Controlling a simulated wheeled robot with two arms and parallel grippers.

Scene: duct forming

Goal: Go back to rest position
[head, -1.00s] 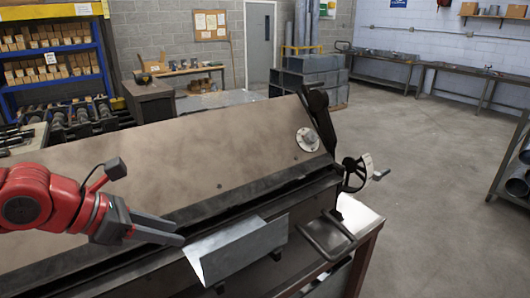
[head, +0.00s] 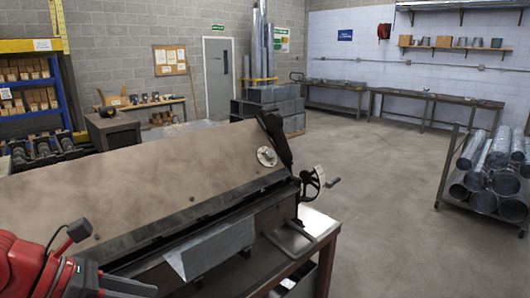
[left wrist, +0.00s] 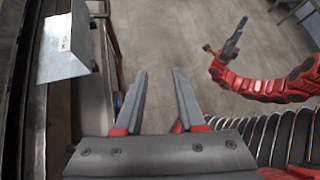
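My left gripper (head: 128,287) is at the lower left of the head view, only partly in frame. In the left wrist view its two fingers (left wrist: 160,75) are apart with nothing between them. A bent sheet metal piece (head: 212,250) lies at the front edge of the bending machine (head: 130,190); it also shows at the upper left of the left wrist view (left wrist: 62,50). The left gripper is clear of it. My right arm shows in the left wrist view, with its gripper (left wrist: 228,45) over the floor; its finger gap is unclear.
A crank wheel (head: 312,183) sticks out at the machine's right end. A rack of round ducts (head: 485,180) stands at the right. Grey metal boxes (head: 268,110) stand behind the machine. The floor (head: 375,170) between machine and rack is open.

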